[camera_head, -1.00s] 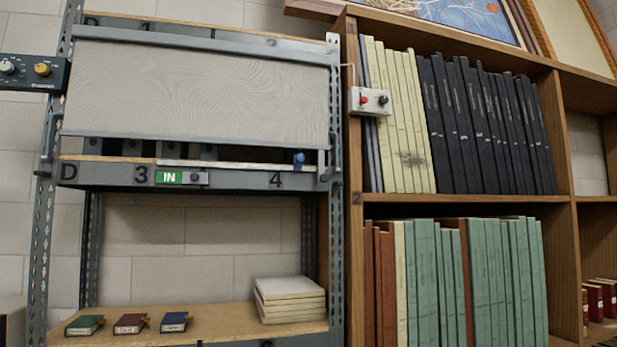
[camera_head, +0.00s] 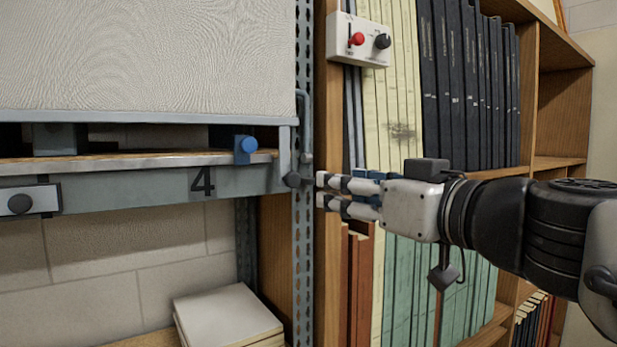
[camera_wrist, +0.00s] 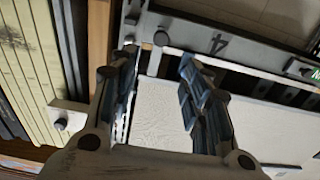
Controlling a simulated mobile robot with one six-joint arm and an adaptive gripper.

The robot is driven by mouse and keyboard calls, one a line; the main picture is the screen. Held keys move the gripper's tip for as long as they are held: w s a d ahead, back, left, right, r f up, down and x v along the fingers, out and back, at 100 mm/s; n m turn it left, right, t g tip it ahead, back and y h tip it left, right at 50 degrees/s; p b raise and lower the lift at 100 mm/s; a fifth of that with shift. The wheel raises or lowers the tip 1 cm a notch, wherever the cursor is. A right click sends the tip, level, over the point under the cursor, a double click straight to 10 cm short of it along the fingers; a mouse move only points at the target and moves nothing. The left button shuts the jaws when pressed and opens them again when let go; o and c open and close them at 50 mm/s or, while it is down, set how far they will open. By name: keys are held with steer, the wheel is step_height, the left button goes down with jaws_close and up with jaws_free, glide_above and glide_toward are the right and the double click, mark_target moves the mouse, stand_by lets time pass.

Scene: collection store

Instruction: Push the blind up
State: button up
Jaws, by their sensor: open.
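The blind (camera_head: 150,55) is a pale grey fabric sheet across the upper bay of the metal rack. Its grey bottom bar (camera_head: 150,117) hangs a little above the shelf edge, leaving a narrow dark gap.
A white control box (camera_head: 358,40) with red and black knobs is above my gripper. Book shelves (camera_head: 545,110) stand at the right. Pale stacked boxes (camera_head: 225,312) lie below.

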mark_target(295, 179)
steer(key=p+x, duration=0.3)
steer(key=x, duration=1.2)
steer(key=shift+w+a, duration=0.1)
steer(key=shift+a, duration=0.1)
jaws_close()
